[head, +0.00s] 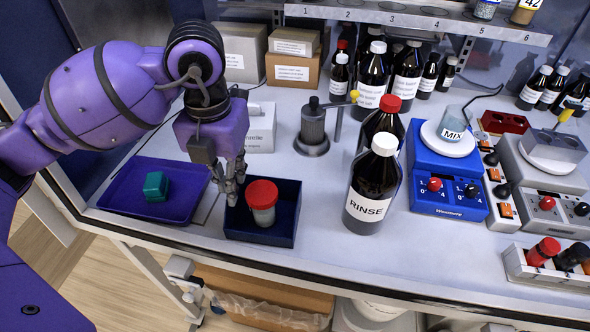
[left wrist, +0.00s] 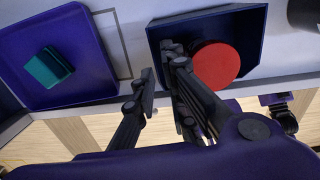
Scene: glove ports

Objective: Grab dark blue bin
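The dark blue bin (head: 283,236) is a small open-topped box on the bench near its front edge. A white jar with a red lid (head: 262,197) stands inside it. The bin also shows in the left wrist view (left wrist: 245,28), with the jar's red lid (left wrist: 215,66) seen from above. My left gripper (head: 234,182) points down at the bin's left side. In the left wrist view its fingers (left wrist: 160,65) are apart, one outside the left wall and one over the inside, beside the jar. Contact with the wall cannot be told. My right gripper is not in view.
A purple tray (head: 120,204) with a green block (head: 156,186) lies left of the bin. A brown RINSE bottle (head: 373,190) stands to the right, and a grey metal stand (head: 312,130) behind. The bench's front edge is close. Bare bench lies between bin and bottle.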

